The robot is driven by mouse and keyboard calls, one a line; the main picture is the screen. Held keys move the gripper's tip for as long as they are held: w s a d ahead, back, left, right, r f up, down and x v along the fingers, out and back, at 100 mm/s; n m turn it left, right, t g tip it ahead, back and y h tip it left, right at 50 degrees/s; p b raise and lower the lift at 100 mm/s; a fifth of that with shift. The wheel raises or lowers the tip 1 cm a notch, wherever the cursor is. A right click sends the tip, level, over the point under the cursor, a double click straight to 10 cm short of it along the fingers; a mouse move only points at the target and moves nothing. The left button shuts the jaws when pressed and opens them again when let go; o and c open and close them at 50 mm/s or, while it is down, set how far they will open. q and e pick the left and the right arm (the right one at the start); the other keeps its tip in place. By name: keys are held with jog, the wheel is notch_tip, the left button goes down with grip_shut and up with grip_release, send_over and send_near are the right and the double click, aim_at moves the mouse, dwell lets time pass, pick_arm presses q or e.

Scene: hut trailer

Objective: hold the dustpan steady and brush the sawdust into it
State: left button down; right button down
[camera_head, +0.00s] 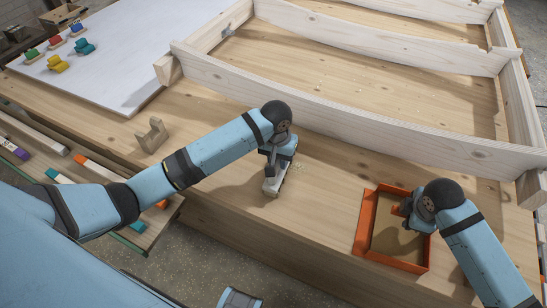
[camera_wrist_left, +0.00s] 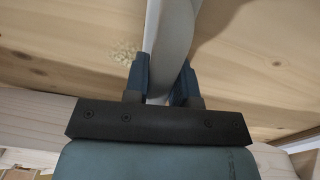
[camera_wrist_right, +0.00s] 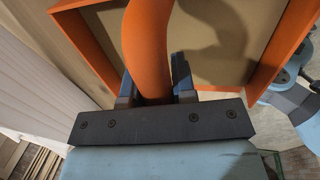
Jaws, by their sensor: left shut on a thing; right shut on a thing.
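My left gripper (camera_head: 279,158) is shut on the pale brush (camera_head: 273,184) near the front edge of the wooden bench. In the left wrist view the brush's whitish handle (camera_wrist_left: 172,35) is between the fingers. A small pile of pale sawdust (camera_wrist_left: 125,53) lies on the wood beside it. The orange dustpan (camera_head: 367,224) lies on the bench to the right, at the front edge, apart from the brush. My right gripper (camera_head: 410,209) is shut on its orange handle (camera_wrist_right: 148,50). The arms hide part of the brush and the pan.
A large pale wooden frame (camera_head: 350,101) lies across the back of the bench. A white board (camera_head: 95,62) with coloured tools is at the far left. Bare wood lies between brush and dustpan.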

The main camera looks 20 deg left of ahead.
pick_arm(q)
jog(key=shift+w+d+f, duration=0.1)
jog(key=shift+d, duration=1.15)
jog(key=shift+w+d+f, duration=0.1)
jog(key=shift+d, duration=1.15)
jog(key=shift+w+d+r, duration=0.1)
jog(key=shift+w+d, duration=0.05)
jog(key=shift+d, duration=1.45)
jog(key=shift+w+d, duration=0.1)
jog(key=shift+d, duration=1.5)
jog(key=shift+w+d, duration=0.1)
jog(key=shift+d, duration=1.9)
jog(key=shift+w+d+r, duration=0.1)
jog(key=shift+w+d, duration=0.05)
jog(key=shift+d, duration=1.4)
jog(key=shift+w+d, duration=0.2)
jog(key=shift+d, duration=1.35)
jog(key=shift+w+d+r, duration=0.1)
jog(key=shift+w+d, duration=0.05)
jog(key=shift+d, duration=1.4)
jog(key=shift+f, duration=0.15)
jog(key=shift+r, duration=0.2)
jog(key=a+r, duration=0.3)
jog(key=r, duration=0.4)
jog(key=shift+s, duration=0.15)
